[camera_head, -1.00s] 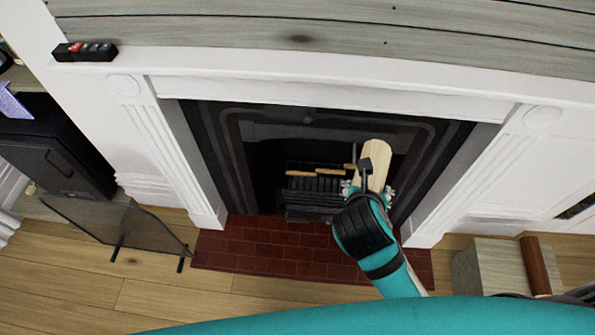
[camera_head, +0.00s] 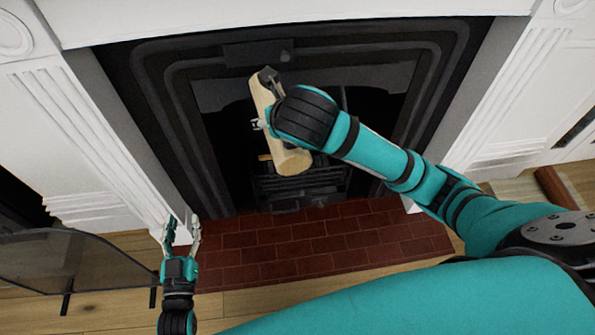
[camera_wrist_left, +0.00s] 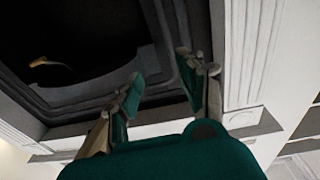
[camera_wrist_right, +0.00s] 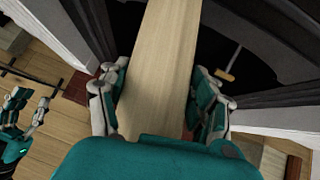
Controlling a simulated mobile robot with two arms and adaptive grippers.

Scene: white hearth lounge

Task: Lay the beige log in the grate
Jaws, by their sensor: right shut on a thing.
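The beige log (camera_head: 291,158) is held by my right gripper (camera_head: 262,122) in front of the fireplace opening, above the grate. In the right wrist view the log (camera_wrist_right: 158,70) runs lengthwise between the fingers of my right gripper (camera_wrist_right: 160,105), which touch its sides. In the head view it is tilted. The dark grate (camera_head: 300,185) is low in the fireplace and partly hidden by the log and my right arm. My left gripper (camera_head: 182,232) is open and empty at the hearth's left; its spread fingers also show in the left wrist view (camera_wrist_left: 158,85).
The red brick hearth (camera_head: 330,236) lies clear before the grate. A fire screen (camera_head: 75,262) stands at the left on the wooden floor. White fluted surrounds (camera_head: 85,140) flank the opening. A brown log (camera_head: 556,187) lies at the far right.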

